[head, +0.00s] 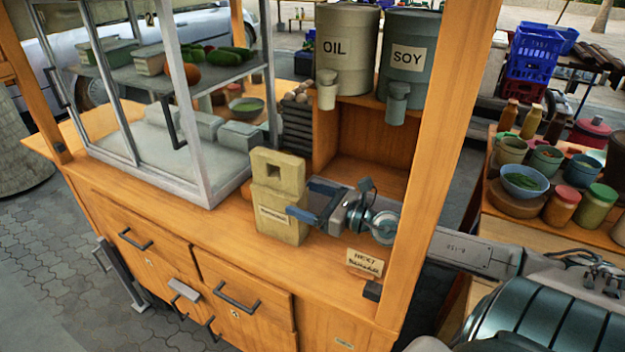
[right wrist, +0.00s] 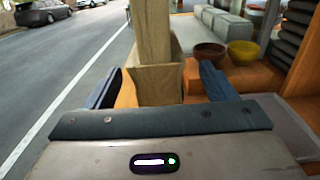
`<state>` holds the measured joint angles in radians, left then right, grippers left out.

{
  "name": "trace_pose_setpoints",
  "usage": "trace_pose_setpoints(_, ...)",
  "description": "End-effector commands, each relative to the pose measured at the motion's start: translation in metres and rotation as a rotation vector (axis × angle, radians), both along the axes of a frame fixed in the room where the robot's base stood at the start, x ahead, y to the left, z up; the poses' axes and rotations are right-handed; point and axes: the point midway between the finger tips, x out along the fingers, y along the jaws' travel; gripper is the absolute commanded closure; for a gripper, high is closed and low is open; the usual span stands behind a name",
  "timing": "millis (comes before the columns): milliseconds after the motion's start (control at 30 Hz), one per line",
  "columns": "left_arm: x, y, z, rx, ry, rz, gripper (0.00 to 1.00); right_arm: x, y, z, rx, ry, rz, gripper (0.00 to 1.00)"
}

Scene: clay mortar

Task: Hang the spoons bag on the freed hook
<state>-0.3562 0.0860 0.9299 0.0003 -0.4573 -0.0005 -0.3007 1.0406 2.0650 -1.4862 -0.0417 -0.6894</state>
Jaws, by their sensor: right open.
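A beige block-like bag (head: 281,198) with a square hole near its top and a small label stands upright on the wooden counter. I cannot read its label clearly. My right gripper (head: 311,201) is open just to the right of the bag, with its dark blue fingers pointing at it. In the right wrist view the open fingers (right wrist: 160,86) stand either side of a tan, upright shape (right wrist: 156,82), which looks like the bag. I cannot tell whether they touch it. No hook can be made out. My left gripper is not in view.
A glass case (head: 150,155) stands left of the bag. OIL (head: 342,50) and SOY (head: 408,58) containers sit on a shelf behind. A wooden post (head: 437,150) rises at the right, near a small sign (head: 365,262). The counter in front of the case is clear.

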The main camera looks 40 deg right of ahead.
Motion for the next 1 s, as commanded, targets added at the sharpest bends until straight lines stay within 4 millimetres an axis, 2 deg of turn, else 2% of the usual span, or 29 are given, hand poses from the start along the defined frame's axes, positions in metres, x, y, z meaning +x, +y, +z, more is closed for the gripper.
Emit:
trace_pose_setpoints(133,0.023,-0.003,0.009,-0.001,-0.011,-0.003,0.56,-0.006,-0.002,-0.003,-0.005,0.001,0.002,0.22)
trace_pose_setpoints(500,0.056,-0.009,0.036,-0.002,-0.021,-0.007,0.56,-0.013,-0.001,-0.002,0.002,0.004,0.009,0.22)
trace_pose_setpoints(867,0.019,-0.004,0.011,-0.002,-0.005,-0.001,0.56,-0.013,-0.002,0.030,0.000,0.002,0.008,0.22)
trace_pose_setpoints(1000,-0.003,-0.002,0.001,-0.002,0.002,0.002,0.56,-0.013,-0.002,0.043,0.001,0.003,0.007,0.22)
